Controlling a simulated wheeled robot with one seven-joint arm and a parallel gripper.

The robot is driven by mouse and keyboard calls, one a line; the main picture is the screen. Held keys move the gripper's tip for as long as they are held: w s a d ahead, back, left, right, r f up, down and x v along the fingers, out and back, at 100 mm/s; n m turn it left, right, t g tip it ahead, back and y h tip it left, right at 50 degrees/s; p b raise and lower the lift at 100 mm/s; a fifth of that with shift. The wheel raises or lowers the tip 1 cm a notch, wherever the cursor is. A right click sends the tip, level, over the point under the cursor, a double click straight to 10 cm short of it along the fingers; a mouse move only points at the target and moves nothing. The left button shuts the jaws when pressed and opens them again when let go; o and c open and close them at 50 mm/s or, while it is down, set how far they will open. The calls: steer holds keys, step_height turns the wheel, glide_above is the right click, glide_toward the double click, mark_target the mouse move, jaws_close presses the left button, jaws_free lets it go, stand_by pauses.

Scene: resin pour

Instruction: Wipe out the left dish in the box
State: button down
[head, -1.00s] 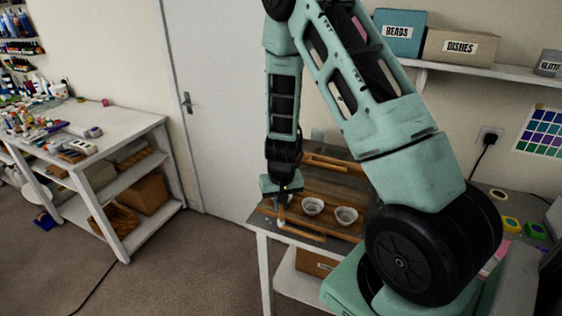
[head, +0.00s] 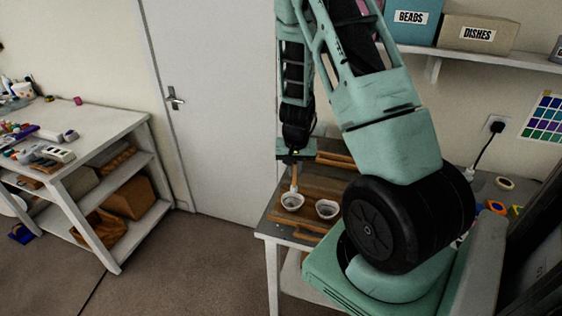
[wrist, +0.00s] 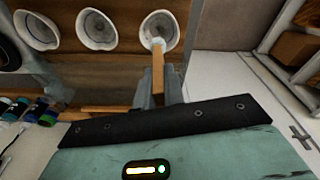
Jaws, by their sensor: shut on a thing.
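My gripper (head: 295,164) is shut on a wooden-handled tool (wrist: 158,68) with a pale tip, and points down. The left dish (head: 292,202), white with a grey inside, is below it. In the wrist view the tool's tip overlaps the inside of this dish (wrist: 164,26); whether it touches the bottom I cannot tell. A second dish (head: 327,210) stands to its right. The wrist view, turned about, shows this second dish (wrist: 97,30) and a third dish (wrist: 36,32) farther left. The wooden box (head: 320,190) holds the dishes; my arm hides its right part.
The box is on a grey table (head: 268,218) against the wall. A white door (head: 215,110) is behind on the left. A cluttered white workbench (head: 95,130) stands at left. A shelf with labelled boxes (head: 480,35) hangs above.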

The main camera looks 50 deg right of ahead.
mark_target(293, 185)
steer(key=shift+w+f, duration=0.2)
steer(key=shift+w, duration=0.1)
steer(key=shift+f+b, duration=2.5)
steer(key=shift+f, duration=0.2)
steer(key=shift+f+b, duration=0.6)
steer(key=shift+d, duration=0.1)
